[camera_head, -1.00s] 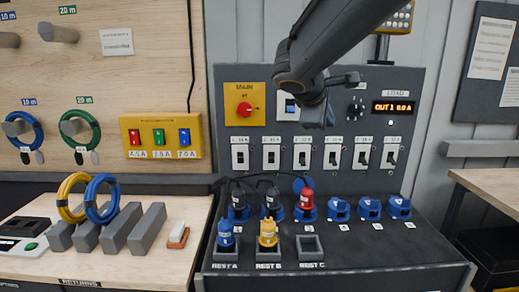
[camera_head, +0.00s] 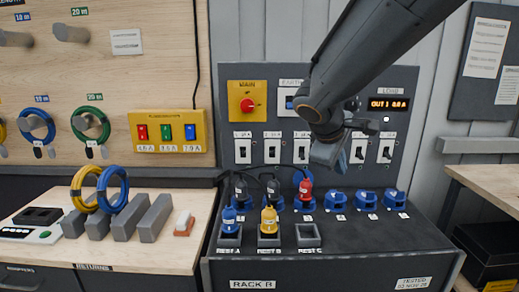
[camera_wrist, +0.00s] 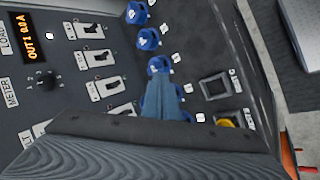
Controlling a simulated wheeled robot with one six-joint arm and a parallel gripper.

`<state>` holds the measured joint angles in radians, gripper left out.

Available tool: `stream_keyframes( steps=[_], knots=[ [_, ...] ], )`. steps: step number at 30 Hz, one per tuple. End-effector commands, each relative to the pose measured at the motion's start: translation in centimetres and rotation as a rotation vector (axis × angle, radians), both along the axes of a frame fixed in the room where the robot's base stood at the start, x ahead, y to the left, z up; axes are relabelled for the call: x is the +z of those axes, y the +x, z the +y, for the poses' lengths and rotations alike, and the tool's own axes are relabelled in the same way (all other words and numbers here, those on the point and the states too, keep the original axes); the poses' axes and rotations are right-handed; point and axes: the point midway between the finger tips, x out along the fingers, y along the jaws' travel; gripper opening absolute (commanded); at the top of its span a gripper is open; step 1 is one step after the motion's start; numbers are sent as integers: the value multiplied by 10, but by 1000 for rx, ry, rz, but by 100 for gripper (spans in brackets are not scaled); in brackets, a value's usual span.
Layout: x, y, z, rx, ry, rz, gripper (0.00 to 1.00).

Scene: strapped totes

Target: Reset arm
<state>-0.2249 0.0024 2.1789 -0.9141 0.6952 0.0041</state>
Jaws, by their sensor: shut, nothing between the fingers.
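My gripper (camera_head: 330,152) hangs in front of the grey load panel (camera_head: 228,120), level with its row of white switches, above the rack's socket row. Its fingers look shut and nothing shows between them. In the wrist view the fingertips (camera_wrist: 165,98) overlap the blue sockets in the picture; I cannot tell the gap, but the head view shows them apart. My arm comes down from the upper right and hides part of the panel, including the dial and some switches.
Blue (camera_head: 229,219) and yellow (camera_head: 269,220) plugs stand in Rest A and Rest B; Rest C (camera_head: 308,235) is empty. The left bench holds cable coils (camera_head: 112,190) and grey blocks.

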Motion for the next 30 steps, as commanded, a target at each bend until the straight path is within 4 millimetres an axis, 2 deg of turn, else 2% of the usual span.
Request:
stream_keyframes(
  steps=[5,9,13,15,19,30],
  knots=[
    [-65,-50,-5,-155,183,99,0],
    [-124,-109,-3,-373,395,179,0],
    [-161,-153,3,-575,555,215,0],
    [-174,-169,6,-662,615,223,0],
    [-186,-186,10,-762,679,224,0],
    [-188,-190,11,-792,698,224,0]
  ],
)
